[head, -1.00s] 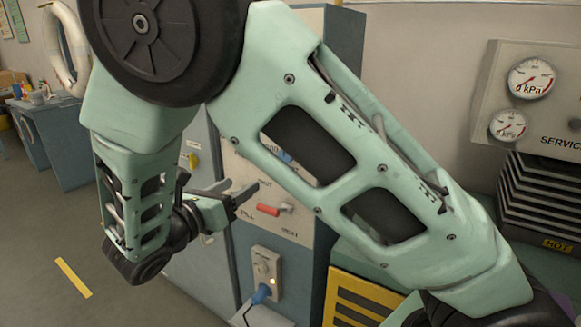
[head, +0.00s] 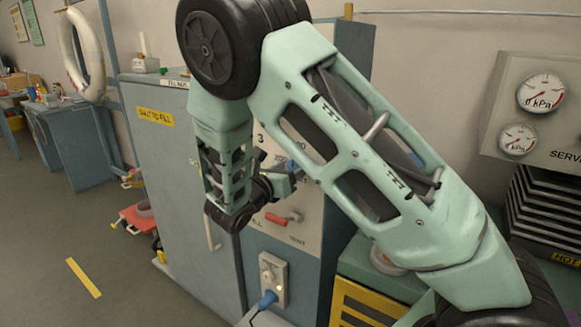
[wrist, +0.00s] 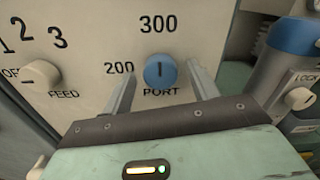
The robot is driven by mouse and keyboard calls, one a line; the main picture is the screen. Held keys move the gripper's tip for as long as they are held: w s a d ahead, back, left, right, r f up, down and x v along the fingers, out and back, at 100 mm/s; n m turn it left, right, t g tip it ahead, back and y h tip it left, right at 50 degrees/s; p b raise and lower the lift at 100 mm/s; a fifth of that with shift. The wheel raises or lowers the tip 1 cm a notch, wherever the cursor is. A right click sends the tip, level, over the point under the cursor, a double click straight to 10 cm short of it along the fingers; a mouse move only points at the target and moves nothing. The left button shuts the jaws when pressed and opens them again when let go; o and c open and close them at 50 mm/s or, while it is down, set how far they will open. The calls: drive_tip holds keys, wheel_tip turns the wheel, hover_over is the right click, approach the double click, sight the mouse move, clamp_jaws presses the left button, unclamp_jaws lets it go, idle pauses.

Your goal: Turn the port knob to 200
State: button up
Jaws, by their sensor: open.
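The port knob (wrist: 160,71) is a round blue knob on the pale panel (wrist: 95,85), above the word PORT. Its dark mark stands upright, towards the 300 label; the 200 label is to its left. My gripper (wrist: 163,76) is open, with one finger on each side of the knob. A gap shows on both sides, and I cannot tell whether the fingers reach past its face. In the head view my gripper (head: 288,183) is at the panel, partly hidden behind my arm.
A pale feed knob (wrist: 40,73) is left of the port knob. A blue-grey cylinder (wrist: 285,55) with a LOCK knob (wrist: 298,98) is at the right. In the head view a red lever (head: 277,219) and a socket with a blue plug (head: 267,298) are below.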

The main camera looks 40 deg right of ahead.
drive_tip(key=shift+w+d, duration=0.1)
drive_tip(key=shift+d, duration=0.2)
drive_tip(key=c, duration=1)
